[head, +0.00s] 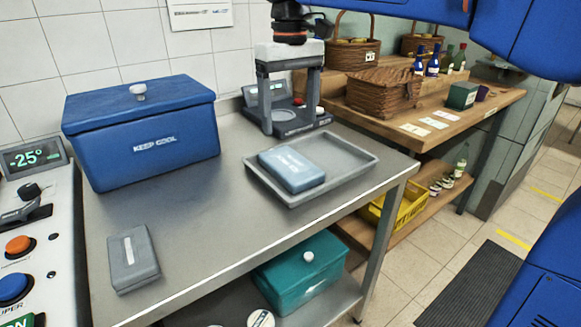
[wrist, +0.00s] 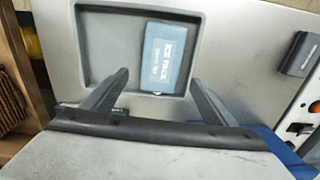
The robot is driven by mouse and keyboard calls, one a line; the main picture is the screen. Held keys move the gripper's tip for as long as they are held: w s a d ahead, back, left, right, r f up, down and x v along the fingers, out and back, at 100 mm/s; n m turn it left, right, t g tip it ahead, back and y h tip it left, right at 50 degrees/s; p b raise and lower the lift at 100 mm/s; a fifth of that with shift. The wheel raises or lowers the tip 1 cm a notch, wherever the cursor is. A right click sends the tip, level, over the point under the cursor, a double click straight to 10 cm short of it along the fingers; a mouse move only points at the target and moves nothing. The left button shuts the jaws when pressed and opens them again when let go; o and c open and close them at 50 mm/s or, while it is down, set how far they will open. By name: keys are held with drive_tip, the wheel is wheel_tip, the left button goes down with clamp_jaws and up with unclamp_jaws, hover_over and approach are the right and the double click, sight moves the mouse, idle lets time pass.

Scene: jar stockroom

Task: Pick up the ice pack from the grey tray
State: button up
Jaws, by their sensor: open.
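The ice pack (head: 291,169) is a flat blue-grey block lying in the left part of the shallow grey tray (head: 361,169). In the wrist view the ice pack (wrist: 168,57) shows its white lettering, and the tray rim (wrist: 84,45) shows around it. My gripper (head: 289,118) points down, at the back of the steel table, behind the tray in the head view. In the wrist view my gripper (wrist: 160,80) is open and empty, its fingers apart on either side of the pack's near end. It does not visibly touch the pack.
A blue lidded "KEEP COOL" box (head: 140,135) stands at the back left. A dark grey block (head: 133,259) lies at the front left. A device with a small display (head: 265,93) is behind my gripper. The table between the boxes and tray is clear.

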hover_over(290, 162)
drive_tip(key=f, duration=0.5)
drive_tip(key=shift+w+f, duration=0.2)
drive_tip(key=shift+w, duration=0.05)
drive_tip(key=shift+s+f, duration=0.15)
drive_tip(key=shift+f, duration=1.2)
drive_tip(key=shift+s+f, duration=0.1)
drive_tip(key=shift+f, duration=1.2)
drive_tip(key=c, duration=1.2)
drive_tip(key=shift+o, duration=0.2)
drive_tip(key=shift+r, duration=0.15)
